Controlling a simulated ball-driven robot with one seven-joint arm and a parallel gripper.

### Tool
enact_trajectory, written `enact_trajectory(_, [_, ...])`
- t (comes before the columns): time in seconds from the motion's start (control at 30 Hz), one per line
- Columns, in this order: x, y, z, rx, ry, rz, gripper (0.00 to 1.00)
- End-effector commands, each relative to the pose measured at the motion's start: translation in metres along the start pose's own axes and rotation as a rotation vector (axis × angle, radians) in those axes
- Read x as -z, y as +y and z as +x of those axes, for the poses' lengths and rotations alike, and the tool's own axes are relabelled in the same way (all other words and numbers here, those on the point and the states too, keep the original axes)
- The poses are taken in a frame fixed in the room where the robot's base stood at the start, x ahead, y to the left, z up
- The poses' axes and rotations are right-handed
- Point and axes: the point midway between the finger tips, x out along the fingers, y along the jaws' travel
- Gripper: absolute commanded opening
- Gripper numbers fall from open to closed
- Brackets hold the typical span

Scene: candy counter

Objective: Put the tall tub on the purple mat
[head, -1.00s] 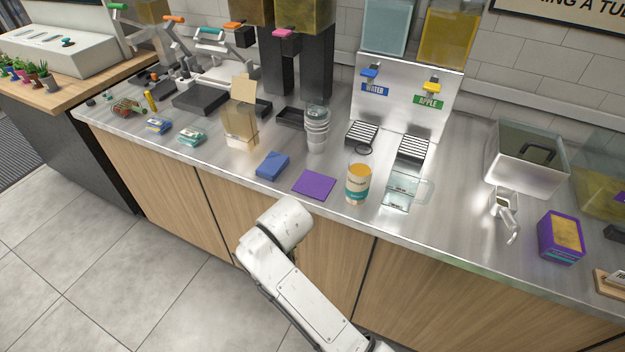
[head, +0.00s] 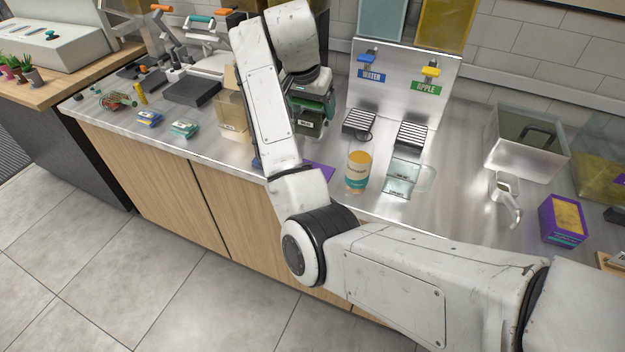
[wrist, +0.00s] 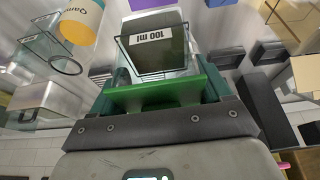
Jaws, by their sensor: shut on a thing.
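The tall tub (head: 357,172), white with an orange upper part and a teal band, stands upright on the steel counter. It also shows at the upper left of the wrist view (wrist: 82,20). The purple mat (head: 320,171) lies flat left of it, mostly hidden behind my arm; a strip shows in the wrist view (wrist: 141,4). My gripper (head: 312,100), with green fingers, is over the counter behind the mat, apart from the tub. It is shut on a small clear container labelled "100 ml" (wrist: 155,42), which looks dark inside.
A clear jug (head: 405,180) stands close right of the tub. Drip trays (head: 411,135) and the water and apple dispensers are behind it. My arm hides the cup stack and most of the blue block.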

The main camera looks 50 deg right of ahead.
Motion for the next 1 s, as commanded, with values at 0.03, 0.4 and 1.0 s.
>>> enact_trajectory(0.03, [-0.006, 0.001, 0.016, -0.003, 0.0, 0.005, 0.44])
enact_trajectory(0.4, [-0.024, 0.003, 0.064, -0.01, 0.0, 0.018, 0.44])
enact_trajectory(1.0, [-0.051, 0.003, 0.13, -0.008, 0.0, 0.018, 0.44])
